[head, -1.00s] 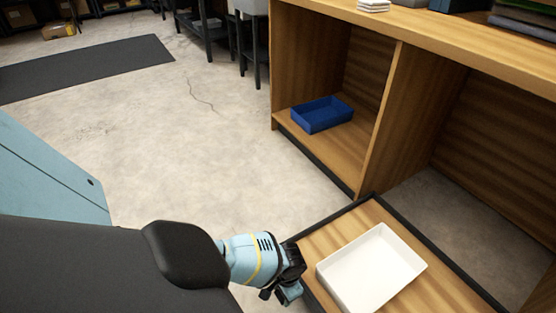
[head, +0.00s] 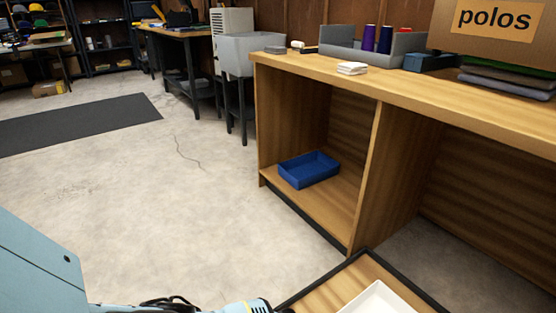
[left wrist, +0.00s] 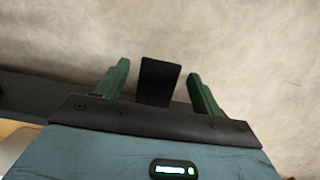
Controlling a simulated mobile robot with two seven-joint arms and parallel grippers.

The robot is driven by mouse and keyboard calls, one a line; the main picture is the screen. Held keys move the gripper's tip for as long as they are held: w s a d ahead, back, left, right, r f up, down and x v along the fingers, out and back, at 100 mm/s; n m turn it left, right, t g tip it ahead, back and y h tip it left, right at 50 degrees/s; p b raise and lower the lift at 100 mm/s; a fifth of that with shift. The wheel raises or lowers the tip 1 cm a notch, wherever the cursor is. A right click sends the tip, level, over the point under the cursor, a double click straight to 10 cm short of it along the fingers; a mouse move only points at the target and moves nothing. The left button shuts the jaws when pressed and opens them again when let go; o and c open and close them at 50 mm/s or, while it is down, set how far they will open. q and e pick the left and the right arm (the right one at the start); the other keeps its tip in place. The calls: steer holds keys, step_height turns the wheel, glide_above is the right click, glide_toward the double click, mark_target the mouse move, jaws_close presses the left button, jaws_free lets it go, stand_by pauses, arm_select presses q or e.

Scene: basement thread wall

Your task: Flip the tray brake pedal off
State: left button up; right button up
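The pull-out tray (head: 338,290) has a wooden floor and a black rim, at the bottom of the head view. A white bin (head: 375,300) stands on it, cut off by the picture edge. In the left wrist view, my left gripper (left wrist: 159,70) has its two green fingers spread apart. A flat black plate (left wrist: 158,84), which looks like the brake pedal, shows between them with gaps on both sides. I cannot tell whether it is flipped on or off. In the head view only part of my left wrist shows at the bottom edge. My right gripper is not in view.
A wooden counter (head: 370,90) with open bays stands at the right. A blue bin (head: 309,170) sits in its left bay. A box marked "polos" (head: 495,30) is on top. The concrete floor (head: 170,210) left of the counter is clear, with a dark mat (head: 75,122) beyond.

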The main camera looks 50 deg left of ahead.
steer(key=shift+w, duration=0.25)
arm_select(q)
steer(key=shift+r, duration=0.3)
steer(key=r+p, duration=0.1)
steer(key=r, duration=0.1)
steer(key=r+p, duration=0.1)
steer(key=r, duration=0.1)
steer(key=w+r+p, duration=0.1)
steer(key=r, duration=0.1)
steer(key=shift+p, duration=0.4)
steer(key=shift+r+p, duration=0.3)
steer(key=shift+r, duration=0.3)
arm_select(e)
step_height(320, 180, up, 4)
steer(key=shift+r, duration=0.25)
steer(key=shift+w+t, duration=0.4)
